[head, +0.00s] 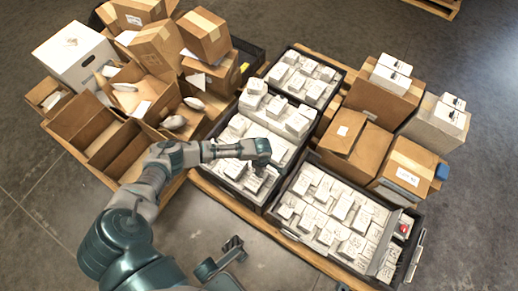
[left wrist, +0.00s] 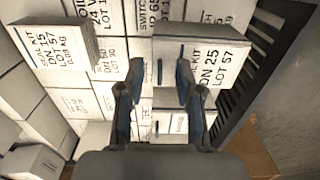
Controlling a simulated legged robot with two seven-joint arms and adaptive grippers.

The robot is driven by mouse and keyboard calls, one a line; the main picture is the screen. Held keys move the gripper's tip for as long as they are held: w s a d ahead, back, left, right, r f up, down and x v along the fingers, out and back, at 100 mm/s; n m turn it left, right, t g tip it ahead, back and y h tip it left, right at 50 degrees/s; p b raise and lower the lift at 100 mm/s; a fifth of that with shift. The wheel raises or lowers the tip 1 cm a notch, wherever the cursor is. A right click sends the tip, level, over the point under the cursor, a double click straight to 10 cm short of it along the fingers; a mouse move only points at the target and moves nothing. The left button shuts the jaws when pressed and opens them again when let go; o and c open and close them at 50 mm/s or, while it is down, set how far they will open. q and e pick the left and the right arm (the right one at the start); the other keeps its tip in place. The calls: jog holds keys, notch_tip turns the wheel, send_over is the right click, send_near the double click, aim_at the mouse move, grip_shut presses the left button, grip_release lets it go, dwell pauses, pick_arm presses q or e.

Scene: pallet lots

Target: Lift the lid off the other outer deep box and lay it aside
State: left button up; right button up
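Dark deep boxes stand on the pallet, packed with small white boxes: a middle one (head: 268,201), a right one (head: 338,266) and a back one (head: 342,78). Their tops look uncovered, and I cannot make out a lid. My left gripper (head: 262,166) is over the middle box, low above the white boxes. In the left wrist view its two fingers (left wrist: 157,85) are apart, with labelled white boxes (left wrist: 205,55) beyond them and a dark slatted wall (left wrist: 262,65) to the right. I see no grasped object. My right gripper (head: 221,257) is at the bottom, fingers apart and empty.
A left pallet holds open cardboard cartons (head: 105,130), closed cartons and a large white box (head: 75,55). A grey panel (head: 388,262) and a red item sit at the right box's end. Floor is clear in front.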

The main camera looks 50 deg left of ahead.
pick_arm(q)
grip_shut()
jog(key=shift+r, duration=0.15)
